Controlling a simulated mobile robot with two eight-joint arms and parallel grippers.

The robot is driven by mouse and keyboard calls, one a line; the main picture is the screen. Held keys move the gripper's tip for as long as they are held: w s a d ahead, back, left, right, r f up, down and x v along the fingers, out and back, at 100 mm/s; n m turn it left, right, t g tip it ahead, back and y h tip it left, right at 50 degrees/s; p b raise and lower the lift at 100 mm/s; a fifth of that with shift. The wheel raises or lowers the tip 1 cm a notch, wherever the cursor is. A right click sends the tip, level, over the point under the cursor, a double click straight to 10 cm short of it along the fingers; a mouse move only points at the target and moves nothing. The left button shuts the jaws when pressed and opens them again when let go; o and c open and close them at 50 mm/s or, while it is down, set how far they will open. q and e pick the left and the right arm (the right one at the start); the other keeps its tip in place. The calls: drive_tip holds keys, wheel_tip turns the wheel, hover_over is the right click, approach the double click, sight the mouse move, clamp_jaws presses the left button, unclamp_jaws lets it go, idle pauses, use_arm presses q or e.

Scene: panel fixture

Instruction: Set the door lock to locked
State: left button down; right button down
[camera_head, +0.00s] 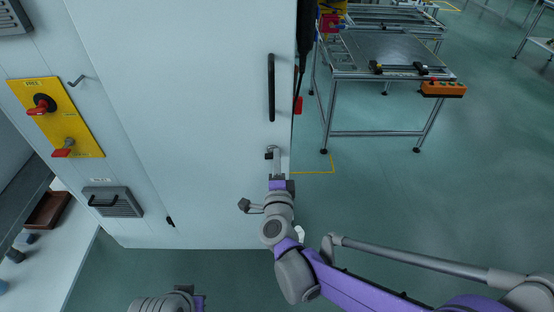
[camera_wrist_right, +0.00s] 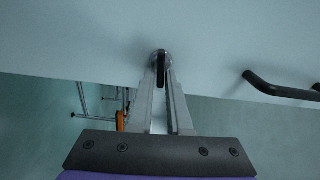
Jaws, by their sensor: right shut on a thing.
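The door lock (camera_head: 270,150) is a small round metal piece with a dark turning part, low on the white panel door near its right edge. It also shows in the right wrist view (camera_wrist_right: 161,58), where the dark part points along the fingers. My right gripper (camera_head: 276,158) is shut on the dark part of the lock, one finger (camera_wrist_right: 161,90) on each side of it. The fingers hide part of the lock, and I cannot read any marking of its position. Part of my left arm shows at the bottom edge of the head view; its fingers are not visible.
A long black door handle (camera_head: 271,88) stands above the lock. A metal work table (camera_head: 385,55) with an orange button box (camera_head: 443,89) stands at the right. Open floor lies between.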

drive_tip(key=shift+m, duration=0.4)
drive_tip(key=c, duration=0.9)
unclamp_jaws()
drive_tip(key=shift+c, duration=0.2)
drive_tip(key=shift+s, duration=0.15)
drive_tip(key=s, duration=1)
drive_tip(key=shift+s, duration=0.25)
